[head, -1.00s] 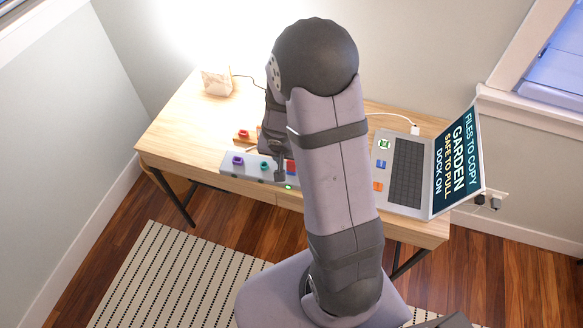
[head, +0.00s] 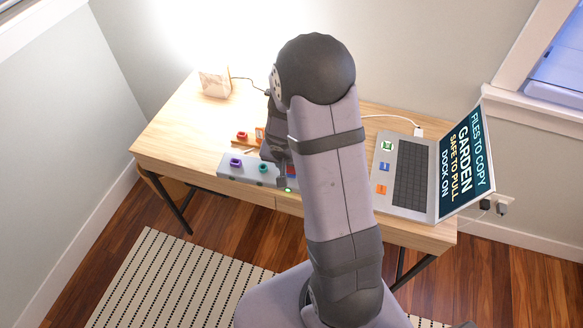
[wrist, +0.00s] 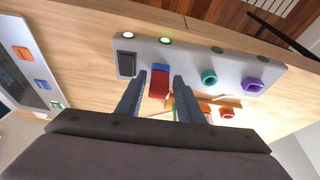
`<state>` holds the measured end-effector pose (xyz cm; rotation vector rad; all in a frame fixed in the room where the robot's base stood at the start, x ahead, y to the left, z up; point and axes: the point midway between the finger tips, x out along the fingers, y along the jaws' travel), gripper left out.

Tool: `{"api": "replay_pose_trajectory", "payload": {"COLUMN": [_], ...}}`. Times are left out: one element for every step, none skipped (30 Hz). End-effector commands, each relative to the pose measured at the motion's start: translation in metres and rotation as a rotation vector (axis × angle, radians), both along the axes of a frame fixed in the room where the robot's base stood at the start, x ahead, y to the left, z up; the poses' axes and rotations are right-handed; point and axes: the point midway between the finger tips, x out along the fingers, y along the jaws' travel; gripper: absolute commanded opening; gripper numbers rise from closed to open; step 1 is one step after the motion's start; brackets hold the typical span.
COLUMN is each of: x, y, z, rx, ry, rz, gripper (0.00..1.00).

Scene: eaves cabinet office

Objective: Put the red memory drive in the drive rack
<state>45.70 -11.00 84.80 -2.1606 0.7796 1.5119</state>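A red block (wrist: 159,85) with a blue part behind it stands at the grey dock bar (wrist: 185,57) in the wrist view, behind a lit green light. It looks like the red drive. My gripper (wrist: 160,78) is open, with one finger on each side of the block and narrow gaps visible. A wooden rack (head: 240,143) lies behind the dock, partly hidden by my arm. A red ring-shaped piece (head: 242,135) sits at its left end; it also shows in the wrist view (wrist: 227,113).
A teal piece (wrist: 209,76) and a purple piece (wrist: 252,86) stand on the same dock. A dark block (wrist: 127,64) is at its other end. An open laptop (head: 408,175) stands to the right; a lamp (head: 215,82) is at the back left.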

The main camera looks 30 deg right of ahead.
Motion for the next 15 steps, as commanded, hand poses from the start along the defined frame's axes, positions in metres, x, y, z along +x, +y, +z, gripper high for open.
{"api": "replay_pose_trajectory", "payload": {"x": [0.0, 0.0, 0.0, 0.0, 0.0, 0.0001, 0.0001, 0.0001, 0.0001, 0.0001, 0.0002, 0.0002, 0.0002, 0.0002, 0.0004], "y": [0.0001, 0.0001, 0.0001, 0.0001, 0.0001, 0.0002, 0.0001, 0.0001, 0.0002, 0.0001, 0.0003, 0.0002, 0.0002, 0.0002, 0.0002], "z": [0.0001, 0.0001, 0.0001, 0.0001, 0.0001, 0.0001, 0.0002, 0.0002, 0.0003, 0.0005, 0.0007, 0.0011, 0.0014, 0.0017, 0.0023], "rx": [0.0, 0.0, 0.0, 0.0, 0.0, 0.0, 0.0, 0.0, 0.001, 0.001, 0.001, 0.0, 0.0, 0.0, 0.0], "ry": [0.0, 0.0, 0.0, 0.0, 0.0, 0.0, 0.0, 0.0, -0.001, -0.001, -0.001, -0.001, -0.001, -0.001, -0.001], "rz": [0.0, 0.0, 0.0, 0.0, 0.0, 0.0, 0.0, 0.0, 0.0, 0.0, 0.0, 0.0, 0.0, 0.0, 0.0], "gripper": [0.21, 0.14, 0.04, 0.0, 0.0, 0.0, 0.0, 0.0, 0.0, 0.0, 0.0, 0.0, 0.0, 0.0, 0.0]}}
